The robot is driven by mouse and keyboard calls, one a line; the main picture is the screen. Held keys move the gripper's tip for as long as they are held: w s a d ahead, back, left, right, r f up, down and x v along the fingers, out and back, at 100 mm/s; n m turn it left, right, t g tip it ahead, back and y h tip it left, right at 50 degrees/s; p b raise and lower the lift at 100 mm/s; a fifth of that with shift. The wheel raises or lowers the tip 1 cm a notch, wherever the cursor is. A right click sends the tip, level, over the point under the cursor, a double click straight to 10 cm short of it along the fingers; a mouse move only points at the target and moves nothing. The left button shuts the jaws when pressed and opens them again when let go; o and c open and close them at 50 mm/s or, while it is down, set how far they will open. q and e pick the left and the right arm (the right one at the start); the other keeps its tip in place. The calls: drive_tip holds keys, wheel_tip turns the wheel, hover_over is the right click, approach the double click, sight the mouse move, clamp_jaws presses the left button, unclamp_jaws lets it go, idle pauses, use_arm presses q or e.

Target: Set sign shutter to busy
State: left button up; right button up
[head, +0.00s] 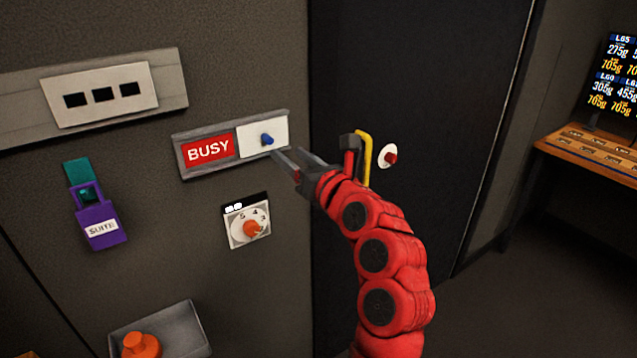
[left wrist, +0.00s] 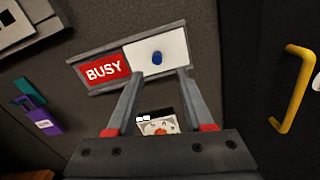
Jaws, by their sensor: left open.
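The sign (head: 178,158) is a grey frame on the wall with a red BUSY panel (head: 208,150) showing on its left. A white shutter (head: 254,145) with a blue knob (head: 267,140) covers its right part. The sign also shows in the left wrist view, with the red panel (left wrist: 107,71) and the blue knob (left wrist: 157,58). My left gripper (head: 283,155) is just below and right of the knob in the head view. Its two fingers (left wrist: 158,80) are open and apart, with the knob beyond and between them, nothing held. My right gripper is not in view.
A dial (head: 250,228) with an orange knob is below the sign. A yellow handle (head: 365,158) and a red button (head: 389,157) are on the dark door at right.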

use_arm(q)
drive_tip(key=b+v, duration=0.1)
drive_tip(key=v, duration=0.9)
drive_tip(key=shift+b, duration=0.4)
drive_tip(key=shift+w, duration=0.1)
